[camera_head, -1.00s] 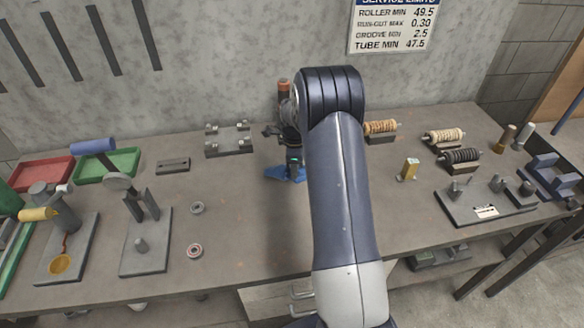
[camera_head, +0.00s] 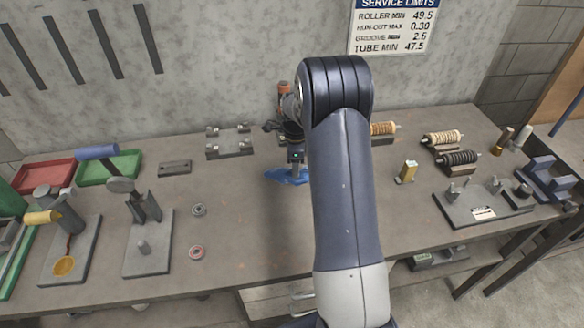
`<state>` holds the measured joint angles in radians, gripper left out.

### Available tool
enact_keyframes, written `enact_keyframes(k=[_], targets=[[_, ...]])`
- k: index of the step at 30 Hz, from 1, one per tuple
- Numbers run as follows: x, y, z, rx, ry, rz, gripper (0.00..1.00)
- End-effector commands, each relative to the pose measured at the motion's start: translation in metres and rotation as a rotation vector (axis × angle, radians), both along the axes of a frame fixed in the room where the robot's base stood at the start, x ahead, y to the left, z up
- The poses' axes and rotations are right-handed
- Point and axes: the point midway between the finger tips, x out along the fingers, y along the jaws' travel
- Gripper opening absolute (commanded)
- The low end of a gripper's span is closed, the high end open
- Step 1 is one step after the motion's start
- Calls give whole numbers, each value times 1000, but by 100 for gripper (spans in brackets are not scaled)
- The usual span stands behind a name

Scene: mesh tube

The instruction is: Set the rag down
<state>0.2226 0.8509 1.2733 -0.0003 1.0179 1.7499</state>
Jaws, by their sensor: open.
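The blue rag (camera_head: 284,176) lies on the grey workbench (camera_head: 245,215), near its middle, partly hidden by my arm. My gripper (camera_head: 295,162) is just above the rag, pointing down. The gripper is open. Its fingertips are small and partly covered, so I cannot tell whether they touch the cloth.
A plate with posts (camera_head: 229,142) stands behind and left of the rag. The bench front centre looks clear.

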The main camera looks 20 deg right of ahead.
Motion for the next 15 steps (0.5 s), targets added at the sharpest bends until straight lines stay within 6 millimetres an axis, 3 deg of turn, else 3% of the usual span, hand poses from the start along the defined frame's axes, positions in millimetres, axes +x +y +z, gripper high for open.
enact_keyframes(k=[1, 6, 13, 15], targets=[[-4, 1, 16, -1, -2, 0, 45], [-17, 3, 46, -1, -2, 0, 45], [-24, 5, 58, 0, -1, 0, 45], [-24, 5, 57, 0, 0, 0, 41]])
